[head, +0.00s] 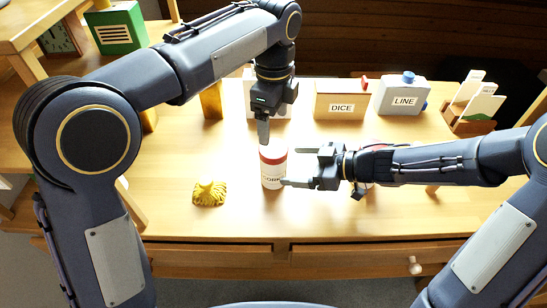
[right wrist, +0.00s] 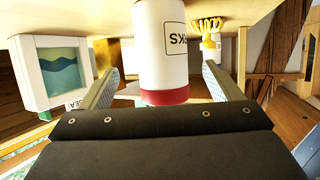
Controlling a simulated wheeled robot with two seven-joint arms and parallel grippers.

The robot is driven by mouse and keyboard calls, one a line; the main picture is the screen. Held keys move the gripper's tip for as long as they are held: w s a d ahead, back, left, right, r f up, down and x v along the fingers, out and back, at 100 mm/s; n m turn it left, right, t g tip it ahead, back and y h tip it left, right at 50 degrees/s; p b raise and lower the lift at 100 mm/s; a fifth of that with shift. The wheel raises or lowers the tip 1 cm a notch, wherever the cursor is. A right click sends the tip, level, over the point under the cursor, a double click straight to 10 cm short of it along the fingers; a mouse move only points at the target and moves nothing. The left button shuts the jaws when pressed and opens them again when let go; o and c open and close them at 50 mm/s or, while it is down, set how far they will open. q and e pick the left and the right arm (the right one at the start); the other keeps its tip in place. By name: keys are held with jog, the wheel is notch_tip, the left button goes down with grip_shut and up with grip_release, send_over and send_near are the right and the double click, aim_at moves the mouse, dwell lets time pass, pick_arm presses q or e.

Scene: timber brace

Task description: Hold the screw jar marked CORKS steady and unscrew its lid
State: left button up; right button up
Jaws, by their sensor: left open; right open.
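The screw jar (head: 272,178) stands upright on the table. It is white with a red lid (head: 273,153), and its label is partly readable. In the right wrist view the jar (right wrist: 160,45) appears upside down, with its lid (right wrist: 165,97) toward the palm and part of the label showing. I see no clear contact. My left gripper (head: 263,136) points down just above the lid. It is open, though its fingers overlap in this view.
A yellow ridged object (head: 209,192) lies left of the jar. Behind stand a box marked DICE (head: 340,105), a container marked LINE (head: 403,97) and a card rack (head: 475,110). A green box (head: 120,30) is at the upper left. The table front is clear.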

aim_at(273, 164)
pick_arm(q)
jog(key=shift+s, duration=0.15)
pick_arm(e)
jog(key=x, duration=0.7)
jog(key=shift+a, duration=0.1)
